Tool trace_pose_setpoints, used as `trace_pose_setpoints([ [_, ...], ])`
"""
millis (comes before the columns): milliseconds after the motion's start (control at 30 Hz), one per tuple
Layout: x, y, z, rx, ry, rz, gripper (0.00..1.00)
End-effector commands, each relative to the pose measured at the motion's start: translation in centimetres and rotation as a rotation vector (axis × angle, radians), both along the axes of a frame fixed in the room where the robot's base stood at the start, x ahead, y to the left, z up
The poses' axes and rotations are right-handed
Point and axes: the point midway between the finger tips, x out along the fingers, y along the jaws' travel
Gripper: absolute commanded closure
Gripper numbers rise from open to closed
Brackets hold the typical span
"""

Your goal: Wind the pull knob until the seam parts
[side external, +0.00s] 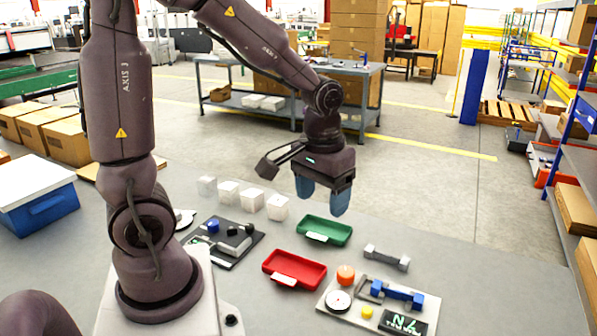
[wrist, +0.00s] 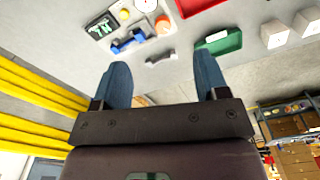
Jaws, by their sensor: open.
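A pale panel (side external: 325,308) at the front right of the bench carries an orange round knob (side external: 346,275), a white dial (side external: 338,301), a yellow button (side external: 367,311), a blue clamp-like part (side external: 400,293) and a dark display (side external: 400,322). A dark board (side external: 225,262) at the left carries a blue knob (side external: 213,226) and grey and black parts. I cannot tell which is the pull knob, and no seam is clear. My gripper (side external: 322,197) is open and empty, above the bench behind the green tray. The orange knob (wrist: 163,25) also shows in the wrist view, beyond the fingertips.
A green tray (side external: 325,230) and a red tray (side external: 294,268) lie between the boards. A grey bar with thick ends (side external: 386,257) lies behind the panel. Several white cubes (side external: 277,207) stand at the back left. The bench right of the grey bar is clear.

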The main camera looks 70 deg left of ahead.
Motion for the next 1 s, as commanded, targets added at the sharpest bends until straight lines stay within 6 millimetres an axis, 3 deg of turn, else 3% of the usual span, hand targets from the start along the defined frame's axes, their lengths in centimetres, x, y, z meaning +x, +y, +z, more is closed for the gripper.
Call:
trace_pose_setpoints([
  [200, -2.0, -1.2, 2.9, 0.023, -0.072, -0.173, 0.33],
  [500, -4.3, -2.6, 5.6, 0.052, -0.165, -0.332, 0.33],
  [1000, -5.1, -3.0, 6.3, 0.061, -0.197, -0.380, 0.33],
])
